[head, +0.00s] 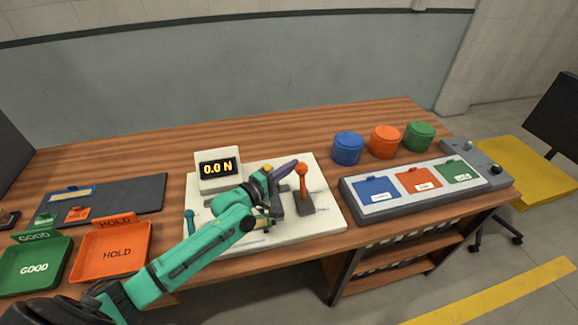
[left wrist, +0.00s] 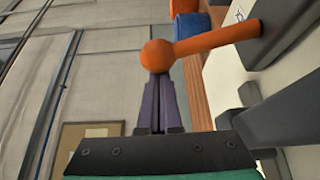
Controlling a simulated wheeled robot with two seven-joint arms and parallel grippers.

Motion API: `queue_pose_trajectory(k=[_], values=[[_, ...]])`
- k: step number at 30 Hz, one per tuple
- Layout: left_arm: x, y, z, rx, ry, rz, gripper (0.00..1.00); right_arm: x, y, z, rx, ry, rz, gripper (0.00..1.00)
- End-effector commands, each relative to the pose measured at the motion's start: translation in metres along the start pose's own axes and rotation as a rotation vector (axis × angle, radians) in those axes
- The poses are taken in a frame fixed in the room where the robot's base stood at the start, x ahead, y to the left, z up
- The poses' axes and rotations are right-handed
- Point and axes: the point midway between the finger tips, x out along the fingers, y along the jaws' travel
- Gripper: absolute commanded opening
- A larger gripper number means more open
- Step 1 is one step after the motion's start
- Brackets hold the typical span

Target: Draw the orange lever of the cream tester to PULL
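The cream tester (head: 328,217) lies on the wooden bench, with a box at its back left whose display (head: 216,168) reads 0.0 N. Its orange lever (head: 303,185) stands about upright from a dark grey block at the right side, with a ball knob on top. My left gripper (head: 293,164) reaches over the tester, its purple fingers just left of the knob. In the left wrist view the fingers (left wrist: 158,85) are together, with the orange knob (left wrist: 157,55) right at their tips, not between them. I cannot tell whether they touch. My right gripper is not in view.
A teal-handled lever (head: 190,218) stands at the tester's left. Green GOOD (head: 10,283) and orange HOLD (head: 88,272) trays lie at left. Blue (head: 347,148), orange (head: 384,142) and green (head: 419,136) pots stand behind a card panel (head: 352,205) at right.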

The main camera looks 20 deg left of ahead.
Motion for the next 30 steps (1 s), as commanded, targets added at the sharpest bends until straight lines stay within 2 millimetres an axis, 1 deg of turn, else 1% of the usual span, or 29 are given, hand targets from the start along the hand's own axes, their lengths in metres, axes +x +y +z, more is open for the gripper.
queue_pose_trajectory(k=[8, 19, 25, 30], values=[[-0.01, 0.002, 0.019, 0.15, -0.004, 0.09, 0.0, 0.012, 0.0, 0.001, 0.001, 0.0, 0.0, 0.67], [-0.029, 0.004, 0.052, 0.44, -0.004, 0.257, 0.0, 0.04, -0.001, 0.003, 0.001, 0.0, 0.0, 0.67], [-0.037, 0.004, 0.065, 0.558, -0.004, 0.324, 0.0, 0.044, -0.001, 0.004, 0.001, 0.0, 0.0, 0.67], [-0.042, 0.004, 0.072, 0.554, -0.002, 0.324, 0.0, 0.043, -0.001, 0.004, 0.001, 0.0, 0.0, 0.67]])
